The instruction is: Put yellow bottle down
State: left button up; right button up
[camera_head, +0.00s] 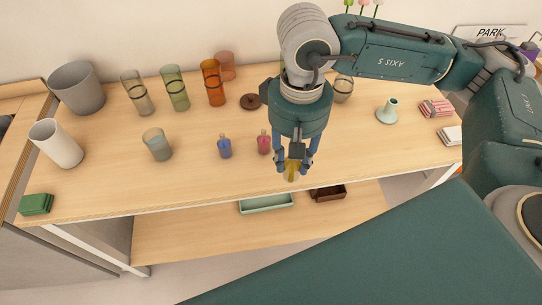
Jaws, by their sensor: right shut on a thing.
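A small yellow bottle (290,174) is between the fingertips of my right gripper (293,163), which is shut on it. The gripper points down over the front part of the wooden shelf top (370,150). The fingers cover part of the bottle, and I cannot tell whether its base touches the shelf. A pink bottle (264,143) and a blue bottle (224,148) stand upright to its left, apart from it. My left gripper does not show.
A greenish glass (157,146), tall tinted glasses (176,90) and a white cup (57,145) stand further left. A pale green candle holder (388,111) stands to the right. The shelf below holds a green tray (266,204) and a brown tray (329,193). Free room lies right of the gripper.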

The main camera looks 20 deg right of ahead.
jog(key=shift+w, duration=0.1)
dwell(0.4)
jog(key=w+d+r+m+b, duration=0.4)
jog(key=w+d+r+m, duration=0.35)
jog(key=w+d, duration=0.65)
jog(key=shift+n, duration=0.35)
jog(key=f, duration=1.8)
jog(key=shift+w+a+f, duration=0.25)
jog(key=shift+w, duration=0.1)
